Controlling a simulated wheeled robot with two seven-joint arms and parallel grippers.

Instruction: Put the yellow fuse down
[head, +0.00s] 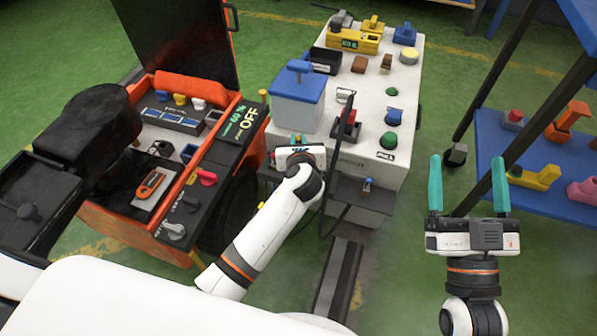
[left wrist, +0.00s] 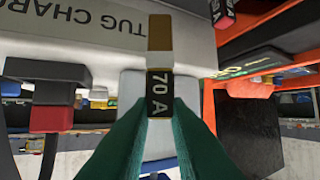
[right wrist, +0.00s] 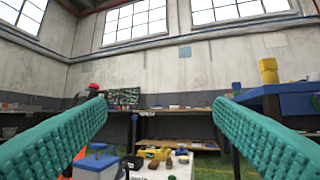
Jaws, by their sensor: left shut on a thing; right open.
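My left gripper (head: 298,139) is at the near side of the white charger cabinet (head: 352,130). In the left wrist view its teal fingers (left wrist: 160,118) are shut on a fuse (left wrist: 159,38). The fuse has a mustard-yellow upper end and a black band marked 70 A. It stands upright in that picture, in front of the cabinet's lettered face; whether it touches anything behind is unclear. In the head view the fuse is mostly hidden by my left wrist. My right gripper (head: 467,162) is open and empty over the floor right of the cabinet.
An orange cart (head: 115,218) with an open lid and an OFF display (head: 241,125) stands left. A grey box with a blue lid (head: 297,88) sits on the cabinet. A cable hangs beside my left arm. A blue shelf trolley (head: 490,135) stands right.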

